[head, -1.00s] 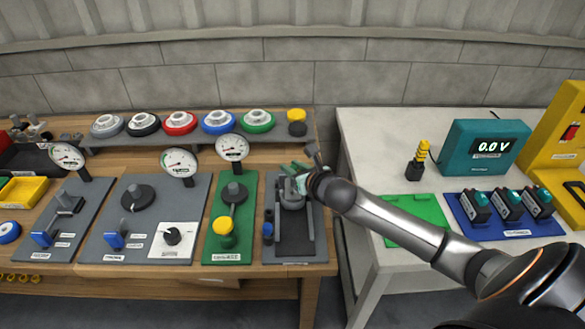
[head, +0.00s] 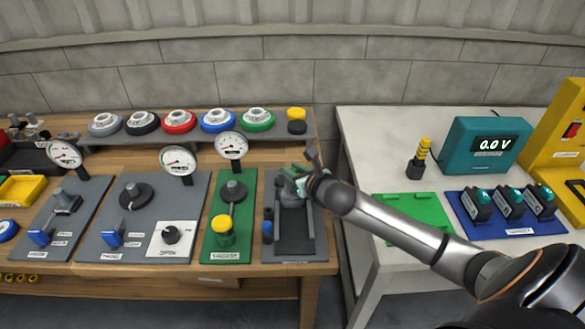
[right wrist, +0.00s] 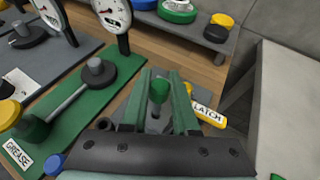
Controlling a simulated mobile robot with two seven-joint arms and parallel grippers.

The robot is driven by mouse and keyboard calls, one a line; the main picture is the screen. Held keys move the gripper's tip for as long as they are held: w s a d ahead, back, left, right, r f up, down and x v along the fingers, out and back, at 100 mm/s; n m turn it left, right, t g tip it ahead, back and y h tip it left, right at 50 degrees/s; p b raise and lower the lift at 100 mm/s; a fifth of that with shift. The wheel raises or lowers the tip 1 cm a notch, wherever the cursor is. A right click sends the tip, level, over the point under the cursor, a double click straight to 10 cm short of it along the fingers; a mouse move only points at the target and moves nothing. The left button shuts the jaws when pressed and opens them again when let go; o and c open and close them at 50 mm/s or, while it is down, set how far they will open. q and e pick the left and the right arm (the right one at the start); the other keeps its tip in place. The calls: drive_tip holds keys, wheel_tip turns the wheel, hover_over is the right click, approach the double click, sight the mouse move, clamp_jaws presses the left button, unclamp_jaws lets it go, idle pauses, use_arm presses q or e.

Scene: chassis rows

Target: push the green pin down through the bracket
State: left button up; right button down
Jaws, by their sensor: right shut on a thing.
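The green pin (right wrist: 158,91) stands between the two green fingers of my right gripper (right wrist: 166,98) in the right wrist view, its round head uppermost. The gripper is shut on it. In the head view, my right gripper (head: 292,177) is over the grey bracket (head: 292,201) on the dark latch board (head: 294,238). The fingers and wrist hide the pin there, and I cannot tell how deep it sits. A yellow tag reading LATCH (right wrist: 208,114) is just right of the fingers. My left gripper is not in view.
A green grease board (head: 222,248) with a yellow-topped knob (head: 222,226) lies close to the left. Gauges (head: 231,145) and a shelf of coloured discs (head: 257,119) stand behind. A gap separates the wooden bench from the white table (head: 380,140) to the right.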

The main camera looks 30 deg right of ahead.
sight(292, 188)
drive_tip(key=shift+f+b, duration=0.5)
drive_tip(key=shift+f, duration=0.5)
idle(0.7)
drive_tip(key=shift+f+b, duration=0.95)
drive_tip(key=shift+f, duration=0.85)
drive_tip(key=c, duration=0.7)
unclamp_jaws()
drive_tip(key=shift+o, duration=0.5)
drive_tip(key=shift+d, duration=0.15)
drive_tip(key=shift+d, duration=0.15)
drive_tip(key=v, duration=0.8)
drive_tip(key=a+p+v, duration=0.1)
drive_tip(key=v, duration=0.3)
drive_tip(key=shift+s, duration=0.25)
